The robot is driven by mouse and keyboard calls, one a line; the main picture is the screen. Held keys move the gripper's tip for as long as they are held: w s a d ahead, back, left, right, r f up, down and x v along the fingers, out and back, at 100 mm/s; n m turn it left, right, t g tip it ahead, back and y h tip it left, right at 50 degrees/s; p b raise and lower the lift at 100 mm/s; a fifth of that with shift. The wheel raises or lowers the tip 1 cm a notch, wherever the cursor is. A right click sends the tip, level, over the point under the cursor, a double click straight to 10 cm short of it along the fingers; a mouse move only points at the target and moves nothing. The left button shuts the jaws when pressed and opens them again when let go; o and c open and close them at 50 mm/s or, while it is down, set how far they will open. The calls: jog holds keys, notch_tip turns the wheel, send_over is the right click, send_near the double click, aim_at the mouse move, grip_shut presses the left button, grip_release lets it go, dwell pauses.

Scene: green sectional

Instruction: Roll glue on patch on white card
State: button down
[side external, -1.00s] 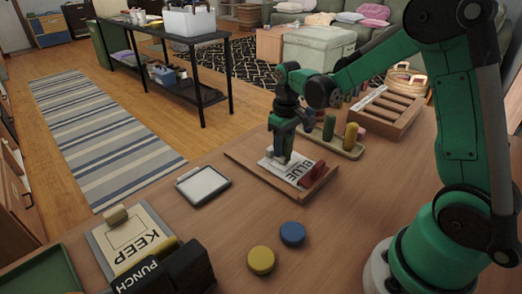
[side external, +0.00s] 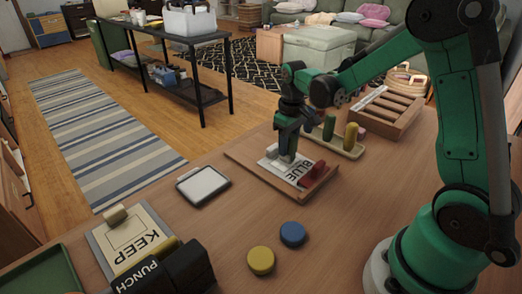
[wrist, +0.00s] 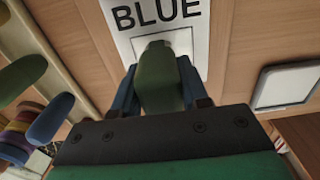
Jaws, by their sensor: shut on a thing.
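My gripper (side external: 287,146) is shut on an upright dark green stick, probably the glue roller (wrist: 160,80), seen between its two fingers in the wrist view. The stick's pale lower end is over or on a small outlined patch (wrist: 183,41) on the white card (wrist: 125,35); contact is unclear. The card, printed BLUE, also shows in the side view (side external: 270,165), lying on a wooden board (side external: 245,160). The gripper hides part of it there. A red piece (side external: 313,174) sits at the board's right end.
Behind the board, a tray (side external: 350,153) holds coloured sticks; a slotted wooden rack (side external: 385,112) stands beyond. A white-topped pad (side external: 203,185), a clipboard with a KEEP card (side external: 137,237), a black PUNCH block (side external: 160,275), and yellow (side external: 261,260) and blue (side external: 292,233) discs lie nearer.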

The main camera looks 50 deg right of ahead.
jog(key=shift+a, duration=2.25)
jog(key=shift+d+r, duration=0.1)
jog(key=shift+d, duration=4.05)
notch_tip(320, 180, up, 8)
